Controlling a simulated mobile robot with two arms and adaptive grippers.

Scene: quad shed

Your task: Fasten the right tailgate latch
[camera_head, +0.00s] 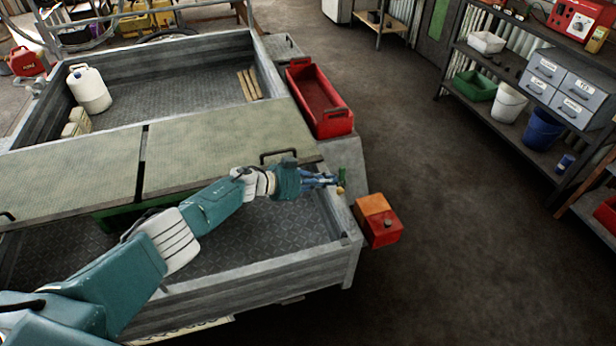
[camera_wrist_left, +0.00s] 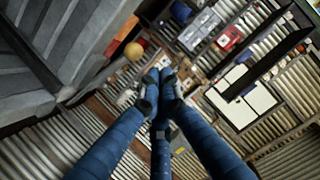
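The trailer's near end board (camera_head: 255,285) stands upright at the front of the bed. Its right corner meets the right side wall (camera_head: 338,222). I cannot make out the right tailgate latch for sure. A small yellow-orange knob (camera_head: 340,190) and a green piece (camera_head: 343,173) show at the top of the right wall; the knob also shows in the left wrist view (camera_wrist_left: 133,51). My left gripper (camera_head: 330,181) is beside them over the right wall. In the left wrist view its blue fingers (camera_wrist_left: 163,78) meet at the tips with nothing visible between. My right gripper is out of view.
A red and orange box (camera_head: 378,221) sits outside the right wall. A red open tray (camera_head: 320,98) lies farther back. Green-grey boards (camera_head: 225,150) with a handle cross the bed. Shelves (camera_head: 520,130) stand at right; the floor between is clear.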

